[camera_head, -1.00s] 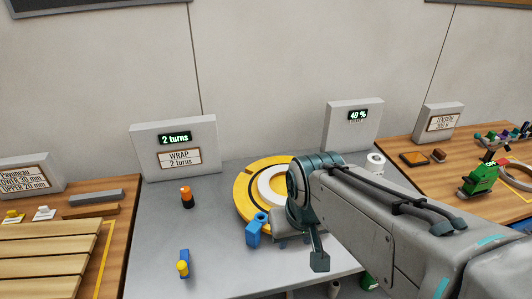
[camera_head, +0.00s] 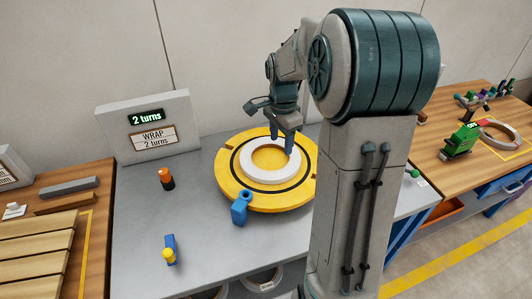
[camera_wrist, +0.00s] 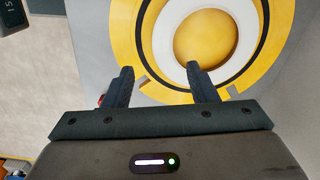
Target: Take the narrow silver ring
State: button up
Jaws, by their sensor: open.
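My gripper (camera_head: 284,146) is open and empty above the yellow turntable (camera_head: 232,186). In the wrist view its two fingers stand apart (camera_wrist: 160,70), with the turntable beyond them. A wide white ring (camera_head: 252,174) lies flat on the turntable; it also shows in the wrist view (camera_wrist: 158,38). Rings (camera_head: 264,284) also show low under the front edge of the grey table, partly cut off. I cannot tell for sure which one is the narrow silver ring.
A blue post (camera_head: 239,210) stands at the turntable's front edge. An orange-and-black item (camera_head: 166,178) and a blue-and-yellow item (camera_head: 170,250) stand on the grey table (camera_head: 135,225). A WRAP sign (camera_head: 150,125) reads 2 turns. My arm hides the table's right part.

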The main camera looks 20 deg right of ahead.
jog(key=m, duration=0.1)
send_over(282, 174)
jog(key=f, duration=0.9)
jog(key=shift+a, duration=0.3)
jog(key=shift+s+d+f+p, duration=0.1)
jog(key=shift+d+f+p, duration=0.1)
jog(key=shift+f, duration=1.2)
jog(key=shift+d+f+p, duration=0.1)
jog(key=shift+f+p, duration=0.05)
jog(key=shift+f, duration=1.2)
jog(key=shift+r, duration=0.1)
grip_shut()
